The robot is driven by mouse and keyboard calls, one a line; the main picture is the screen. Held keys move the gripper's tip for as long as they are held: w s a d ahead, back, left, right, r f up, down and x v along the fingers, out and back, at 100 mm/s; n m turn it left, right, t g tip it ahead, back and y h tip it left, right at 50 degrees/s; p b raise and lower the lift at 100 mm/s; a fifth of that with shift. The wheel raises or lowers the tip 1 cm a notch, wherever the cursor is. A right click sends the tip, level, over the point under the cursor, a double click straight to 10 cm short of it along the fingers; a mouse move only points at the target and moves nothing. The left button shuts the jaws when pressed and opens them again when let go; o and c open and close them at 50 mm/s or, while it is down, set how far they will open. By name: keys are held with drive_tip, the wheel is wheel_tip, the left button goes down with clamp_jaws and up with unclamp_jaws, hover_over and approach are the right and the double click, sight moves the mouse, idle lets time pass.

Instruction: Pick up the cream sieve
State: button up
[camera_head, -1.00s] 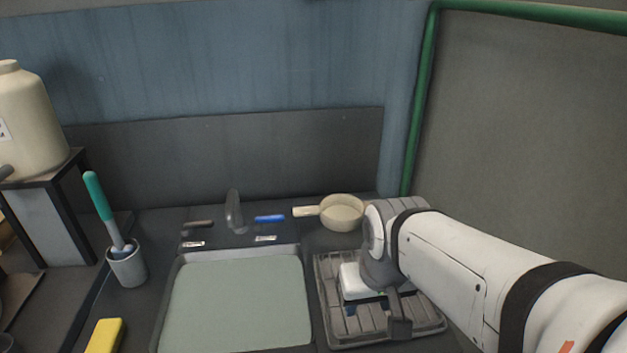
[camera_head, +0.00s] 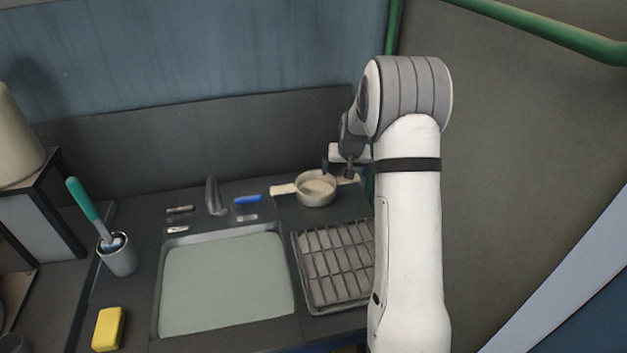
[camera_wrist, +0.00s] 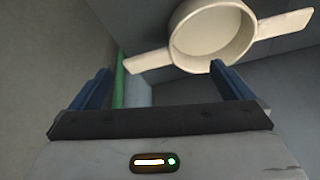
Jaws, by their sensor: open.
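The cream sieve (camera_head: 316,199) stands on the counter behind the drying rack, a round bowl with a flat handle on each side. My gripper (camera_head: 337,170) is above and at the right of the sieve in the head view, its jaws open and empty. In the wrist view the sieve (camera_wrist: 251,42) is at the top, right of centre. One handle (camera_wrist: 150,63) reaches down left into the space between the two blue fingers of my gripper (camera_wrist: 158,76) as seen. I cannot tell how far the handle is from the fingers.
The grey drying rack (camera_head: 338,262) is empty in its visible part. A sink (camera_head: 228,282) with a tap (camera_head: 213,197) is at its left. The wall is close behind.

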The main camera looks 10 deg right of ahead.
sight(346, 181)
drive_tip(key=shift+w+d+r+p+x, duration=0.15)
drive_tip(key=shift+d+p+x, duration=0.3)
drive_tip(key=shift+x, duration=1.3)
drive_tip(key=shift+w+d+p+x, duration=0.2)
drive_tip(key=shift+p+x, duration=0.4)
drive_tip(key=shift+x, duration=1.15)
drive_tip(key=shift+w+d+r+p+x, duration=0.1)
drive_tip(key=shift+d+p+x, duration=0.35)
drive_tip(key=shift+x, duration=1.35)
drive_tip(key=shift+a, duration=0.1)
drive_tip(key=shift+c, duration=0.2)
drive_tip(key=c, duration=1.1)
drive_tip(key=shift+r, duration=0.15)
